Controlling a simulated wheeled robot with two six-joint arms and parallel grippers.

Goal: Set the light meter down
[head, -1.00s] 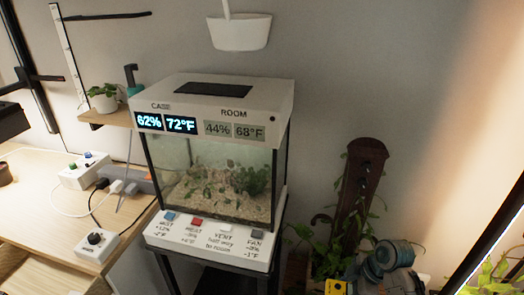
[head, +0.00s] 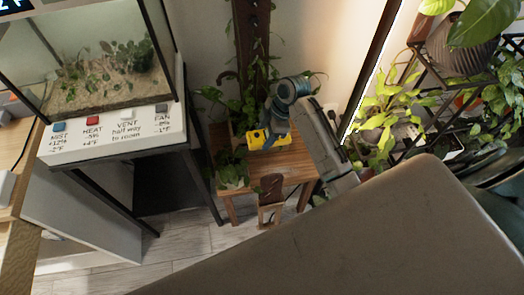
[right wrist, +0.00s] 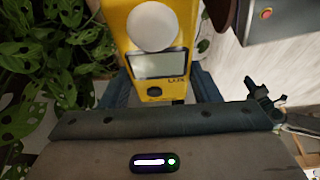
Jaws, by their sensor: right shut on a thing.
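The light meter (head: 255,139) is yellow. In the right wrist view it (right wrist: 144,93) shows a white dome, a grey display and a dark button. My right gripper (head: 272,132) is shut on it, with blue-grey fingers on both sides of its body, also seen in the right wrist view (right wrist: 162,88). In the head view the meter appears over the back of a small wooden table (head: 290,170). I cannot tell whether it touches the tabletop. My left gripper is not in view.
A leafy potted plant (head: 232,168) stands close left of the meter, with a dark brown climbing post (head: 251,50) behind. A glass terrarium (head: 95,60) is left, a plant rack (head: 430,60) right.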

